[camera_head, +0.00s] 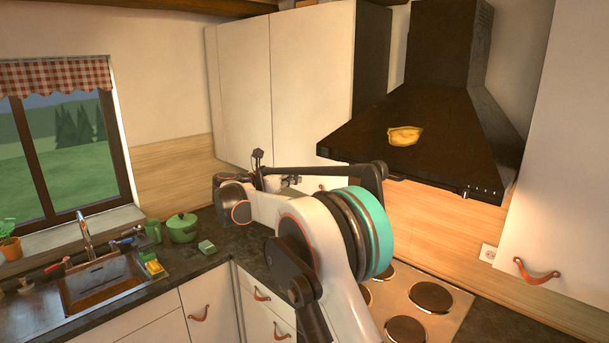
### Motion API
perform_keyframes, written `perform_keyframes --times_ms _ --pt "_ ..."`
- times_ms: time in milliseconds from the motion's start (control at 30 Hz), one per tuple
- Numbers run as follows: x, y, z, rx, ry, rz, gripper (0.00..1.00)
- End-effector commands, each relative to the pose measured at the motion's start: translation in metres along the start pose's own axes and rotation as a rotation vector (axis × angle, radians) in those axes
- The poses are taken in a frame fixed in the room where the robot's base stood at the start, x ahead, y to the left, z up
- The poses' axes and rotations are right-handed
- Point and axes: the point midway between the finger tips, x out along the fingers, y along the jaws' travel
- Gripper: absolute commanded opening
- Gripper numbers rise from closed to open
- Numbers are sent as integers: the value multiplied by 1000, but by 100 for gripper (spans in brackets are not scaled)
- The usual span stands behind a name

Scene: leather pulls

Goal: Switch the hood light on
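The range hood (445,130) is dark, with a sloping front and a square chimney, and hangs at the upper right over the stove. Small marks that look like controls (484,190) sit at the right end of its front edge. I cannot make out a switch position or a lit lamp. My folded arm fills the middle of the view, in front of and left of the hood. My gripper seems to be among the small dark parts (258,157) left of the hood, apart from it; its fingers are too small and covered to read.
A yellow item (404,136) lies on the hood's slope. White upper cabinets (290,85) are left of the hood; a tall white cabinet door (555,170) with a leather pull (536,273) is right of it. The stove (447,301) lies below. A green pot (182,228) stands near the sink.

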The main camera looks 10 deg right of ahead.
Motion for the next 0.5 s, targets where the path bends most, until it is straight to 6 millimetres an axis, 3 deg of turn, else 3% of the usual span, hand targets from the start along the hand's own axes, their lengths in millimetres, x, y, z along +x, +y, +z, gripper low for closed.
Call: perform_keyframes --times_ms 200,500 --pt "-18 0 -5 0 0 1 0" --pt "-20 0 -5 0 0 0 0"
